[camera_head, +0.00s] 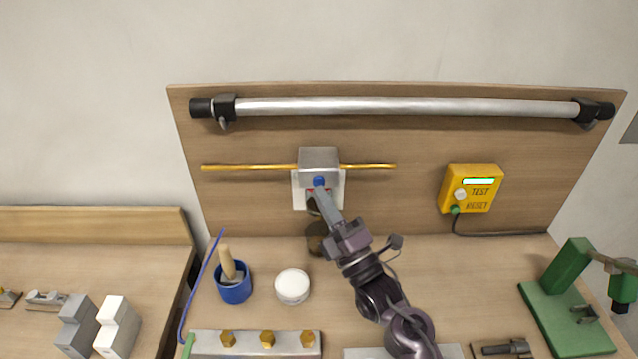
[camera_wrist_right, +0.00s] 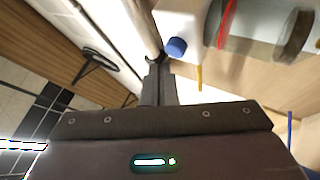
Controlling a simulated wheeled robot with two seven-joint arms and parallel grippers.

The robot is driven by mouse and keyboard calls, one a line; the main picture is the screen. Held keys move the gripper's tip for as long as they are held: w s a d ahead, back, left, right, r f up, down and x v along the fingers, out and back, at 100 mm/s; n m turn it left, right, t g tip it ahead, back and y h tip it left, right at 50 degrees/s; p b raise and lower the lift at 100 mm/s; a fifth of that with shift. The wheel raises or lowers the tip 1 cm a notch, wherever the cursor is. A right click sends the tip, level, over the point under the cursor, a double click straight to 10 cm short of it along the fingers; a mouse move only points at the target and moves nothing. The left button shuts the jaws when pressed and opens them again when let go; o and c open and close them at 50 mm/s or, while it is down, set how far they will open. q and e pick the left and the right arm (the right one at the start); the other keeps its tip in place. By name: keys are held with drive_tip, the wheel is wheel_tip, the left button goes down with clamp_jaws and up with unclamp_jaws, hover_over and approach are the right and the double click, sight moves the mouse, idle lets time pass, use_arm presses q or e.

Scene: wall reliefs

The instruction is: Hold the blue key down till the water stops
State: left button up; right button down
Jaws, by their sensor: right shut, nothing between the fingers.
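The blue key (camera_head: 319,181) sits on the front of a grey and white tap box (camera_head: 319,158) on the wooden back panel. It also shows in the right wrist view (camera_wrist_right: 175,46), just beyond the fingertips. My right gripper (camera_head: 322,194) is shut and empty, its tips right by the key in the head view. I cannot tell whether they touch it. A dark round vessel (camera_head: 317,240) stands below the box, partly hidden by my gripper. I cannot make out running water. My left gripper is not in view.
A brass pipe (camera_head: 245,167) runs through the box, with a steel rail (camera_head: 400,107) above. A yellow TEST/RESET box (camera_head: 470,188) is to the right. On the bench are a blue pot (camera_head: 234,290), a white round tub (camera_head: 292,287) and a green stand (camera_head: 565,315).

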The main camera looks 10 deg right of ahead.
drive_tip(key=shift+w, duration=0.15)
drive_tip(key=shift+w, duration=0.3)
drive_tip(key=shift+w+d+b, duration=0.15)
drive_tip(key=shift+w+b, duration=0.2)
drive_tip(key=shift+b, duration=0.05)
idle(0.6)
drive_tip(key=shift+s, duration=0.1)
idle(0.4)
drive_tip(key=shift+s, duration=0.7)
drive_tip(key=shift+s+a+p, duration=0.2)
drive_tip(key=shift+s, duration=0.6)
drive_tip(key=shift+s+a+p, duration=0.25)
drive_tip(key=shift+s, duration=0.6)
drive_tip(key=shift+s+a+p, duration=0.2)
drive_tip(key=shift+s, duration=0.6)
drive_tip(key=shift+r, duration=0.1)
